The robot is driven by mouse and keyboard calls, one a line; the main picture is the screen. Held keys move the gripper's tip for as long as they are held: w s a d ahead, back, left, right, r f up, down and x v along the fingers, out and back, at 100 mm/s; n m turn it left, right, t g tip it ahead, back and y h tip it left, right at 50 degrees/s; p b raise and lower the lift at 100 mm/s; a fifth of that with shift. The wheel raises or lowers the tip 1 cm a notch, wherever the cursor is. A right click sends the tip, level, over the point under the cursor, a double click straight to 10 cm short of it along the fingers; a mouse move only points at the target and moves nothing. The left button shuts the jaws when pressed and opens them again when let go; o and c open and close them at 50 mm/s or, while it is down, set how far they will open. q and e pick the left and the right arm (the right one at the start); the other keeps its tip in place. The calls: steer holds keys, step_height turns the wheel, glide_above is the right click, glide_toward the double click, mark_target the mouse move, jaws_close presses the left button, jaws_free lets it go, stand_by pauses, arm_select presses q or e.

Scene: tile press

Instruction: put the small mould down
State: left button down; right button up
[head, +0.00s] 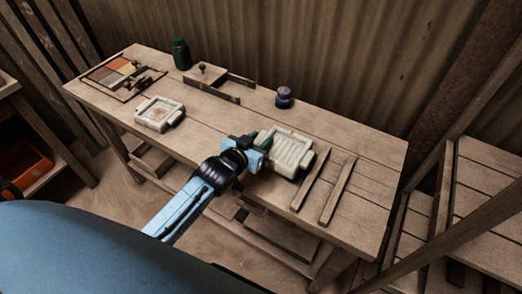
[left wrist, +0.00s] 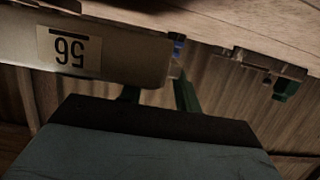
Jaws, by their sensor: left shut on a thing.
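The small mould (head: 291,149), a pale block with a ribbed recessed top and side lugs, is at the front middle of the bench. My left gripper (head: 260,146) is shut on its left side. In the left wrist view, the green fingers of the left gripper (left wrist: 158,95) reach to a pale side with a "56" label (left wrist: 70,50), which appears to be the mould. The mould looks level and at or just over the bench top; I cannot tell whether it touches. My right gripper is not in view.
Two wooden strips (head: 338,190) lie just right of the mould. Another pale mould (head: 158,112) sits at left. The bench's right end is clear.

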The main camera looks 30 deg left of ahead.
arm_select(q)
steer(key=shift+f+b, duration=0.4)
steer(key=shift+f, duration=1.25)
steer(key=shift+f, duration=0.15)
steer(key=c, duration=1.3)
jaws_free()
steer(key=shift+f, duration=0.1)
steer(key=o, duration=0.3)
